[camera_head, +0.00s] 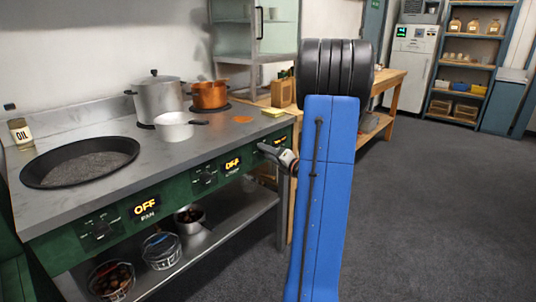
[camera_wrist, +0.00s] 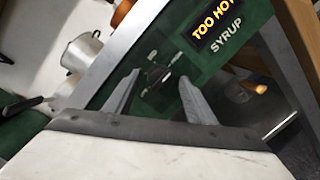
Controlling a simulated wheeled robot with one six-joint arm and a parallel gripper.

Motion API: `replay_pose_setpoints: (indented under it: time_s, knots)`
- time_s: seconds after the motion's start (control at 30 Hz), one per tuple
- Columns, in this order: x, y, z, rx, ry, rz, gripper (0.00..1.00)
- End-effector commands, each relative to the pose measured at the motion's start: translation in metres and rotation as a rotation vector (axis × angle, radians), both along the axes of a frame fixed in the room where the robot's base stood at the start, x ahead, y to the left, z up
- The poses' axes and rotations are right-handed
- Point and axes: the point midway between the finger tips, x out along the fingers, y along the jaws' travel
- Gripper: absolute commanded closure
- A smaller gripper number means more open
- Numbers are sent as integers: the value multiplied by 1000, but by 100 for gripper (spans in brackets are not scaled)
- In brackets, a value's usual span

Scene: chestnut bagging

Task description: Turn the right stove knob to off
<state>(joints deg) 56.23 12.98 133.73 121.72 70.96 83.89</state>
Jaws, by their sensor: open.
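The right stove knob (camera_wrist: 157,74) is small and dark, on the green front panel (camera_wrist: 183,62). The yellow display (camera_wrist: 213,24) beside it reads "TOO HOT" above the label "SYRUP". In the wrist view my gripper (camera_wrist: 160,90) is open, with one finger on each side of the knob. I cannot tell whether the fingers touch it. In the head view my gripper (camera_head: 272,152) is at the right end of the stove front, and it and my blue arm hide the right knob. The left knob (camera_head: 101,227) and middle knob (camera_head: 205,178) have displays reading "OFF".
On the stove (camera_head: 130,190) stand a wide dark pan (camera_head: 80,163), a tall lidded pot (camera_head: 157,98), a white saucepan (camera_head: 175,127) and a copper pot (camera_head: 210,95). Baskets and a pot are on the shelf below. A wooden table (camera_head: 392,85) adjoins at right. The grey floor is clear.

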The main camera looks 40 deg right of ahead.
Motion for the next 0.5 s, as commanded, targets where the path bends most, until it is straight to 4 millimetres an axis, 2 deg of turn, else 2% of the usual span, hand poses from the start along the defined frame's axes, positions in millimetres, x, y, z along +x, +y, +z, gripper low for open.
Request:
replay_pose_setpoints:
  time_s: [0.27, 0.43, 0.5]
  knots:
    - [1, 0, 0, 0, 0, 0, 50]
    - [1, 0, 0, 0, 0, 0, 90]
    - [1, 0, 0, 0, 1, -1, 91]
